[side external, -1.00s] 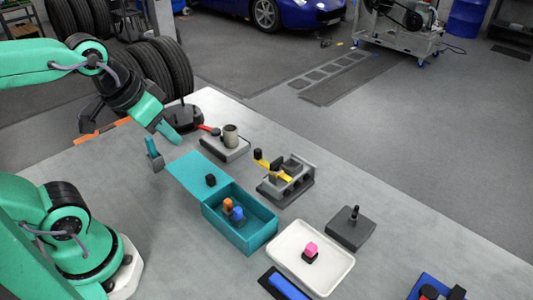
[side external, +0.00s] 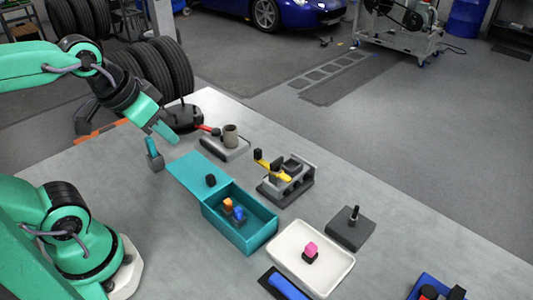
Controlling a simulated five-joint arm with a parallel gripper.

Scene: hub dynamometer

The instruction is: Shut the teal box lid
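The teal box (side external: 262,232) stands on the grey table and is open at the top. Its teal lid (side external: 190,170) is swung back away from the box, to the upper left, and lies nearly flat. A black knob (side external: 211,180) is on the lid near the box's edge. An orange piece (side external: 227,204) and a blue piece (side external: 238,214) are inside the box.
A grey block with a cup (side external: 231,136) and red handle stands behind the lid. A grey fixture with a yellow lever (side external: 271,170) is right of the box. A white tray (side external: 337,270) holding a pink-topped piece is nearer the front. Open table lies left of the box.

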